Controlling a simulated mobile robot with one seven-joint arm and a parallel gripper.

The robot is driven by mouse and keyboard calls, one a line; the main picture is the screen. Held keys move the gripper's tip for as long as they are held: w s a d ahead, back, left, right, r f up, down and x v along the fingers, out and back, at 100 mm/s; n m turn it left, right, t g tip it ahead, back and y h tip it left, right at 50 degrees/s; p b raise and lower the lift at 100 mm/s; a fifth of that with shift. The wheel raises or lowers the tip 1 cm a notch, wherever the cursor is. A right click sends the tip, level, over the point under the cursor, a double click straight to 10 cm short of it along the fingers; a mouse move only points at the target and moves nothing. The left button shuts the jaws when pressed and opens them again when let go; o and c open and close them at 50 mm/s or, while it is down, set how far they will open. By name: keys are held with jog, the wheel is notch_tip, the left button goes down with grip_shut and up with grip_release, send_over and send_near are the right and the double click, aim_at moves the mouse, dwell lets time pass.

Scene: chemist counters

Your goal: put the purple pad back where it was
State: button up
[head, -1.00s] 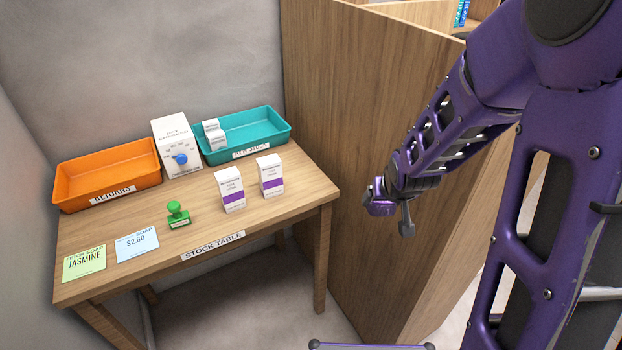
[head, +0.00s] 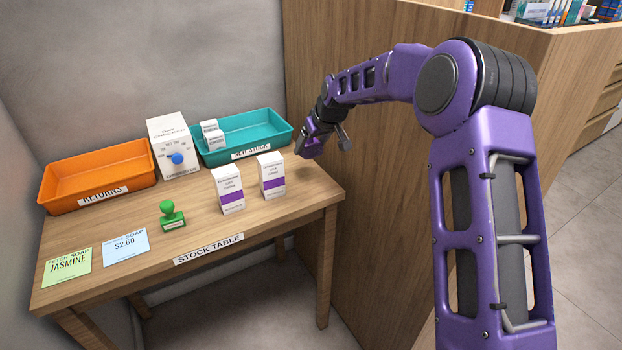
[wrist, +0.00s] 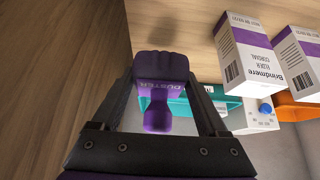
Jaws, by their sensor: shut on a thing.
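My gripper (head: 326,140) is above the right end of the stock table, with the purple pad (head: 310,145) at its fingers. The pad is clear of the tabletop as far as I can tell. The stock table (head: 110,292) carries a green stamp (head: 172,216) near its front middle.
Two white and purple cartons (head: 228,188) (head: 271,175) stand near the gripper. A teal tray (head: 283,131), a white dial box (head: 170,133) and an orange tray (head: 60,200) line the back. Green (head: 66,267) and blue (head: 126,248) cards lie at left. A wooden partition (head: 385,220) borders the right.

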notch_tip(320, 180, down, 9)
jog(key=shift+r+b, duration=0.2)
jog(key=shift+b, duration=0.25)
jog(key=shift+f, duration=0.15)
jog(key=o, duration=1.4)
jog(key=shift+r, duration=0.25)
jog(key=p+v, duration=0.1)
jog(key=v, duration=1.1)
jog(key=shift+f, duration=0.1)
